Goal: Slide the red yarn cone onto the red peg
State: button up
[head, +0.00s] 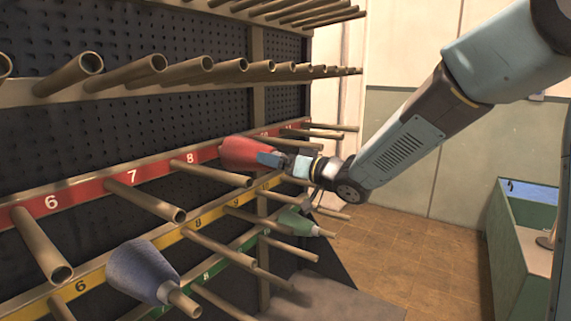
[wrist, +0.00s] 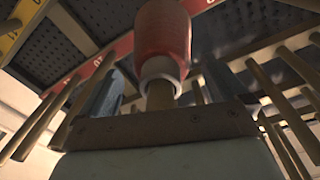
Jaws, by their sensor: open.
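The red yarn cone (head: 248,153) is at the red-labelled row, right of the number 8, against the rack. In the wrist view the cone (wrist: 162,35) shows its pale narrow end towards me. A peg's end (wrist: 160,95) sticks out of it, so the cone is around a peg. The red label strip (head: 92,190) carries the pegs; the number behind the cone is hidden. My gripper (head: 272,160) is open at the cone's narrow end. In the wrist view its fingers (wrist: 163,72) stand apart on either side, with no clear contact seen.
A blue-grey cone (head: 142,270) sits on a yellow-row peg, and a green cone (head: 300,221) on a lower one. Bare pegs (head: 212,173) jut out all around my gripper. A green bin (head: 520,240) stands at right; the floor (head: 400,245) between is open.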

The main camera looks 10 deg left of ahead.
jog(key=c, duration=1.6)
jog(key=shift+w+a, duration=0.25)
jog(key=shift+a, duration=0.35)
jog(key=o, duration=1.6)
jog(key=shift+a, duration=0.1)
jog(key=v, duration=1.3)
jog(key=shift+d, duration=0.4)
jog(key=shift+s+f, duration=0.1)
jog(key=shift+s, duration=0.05)
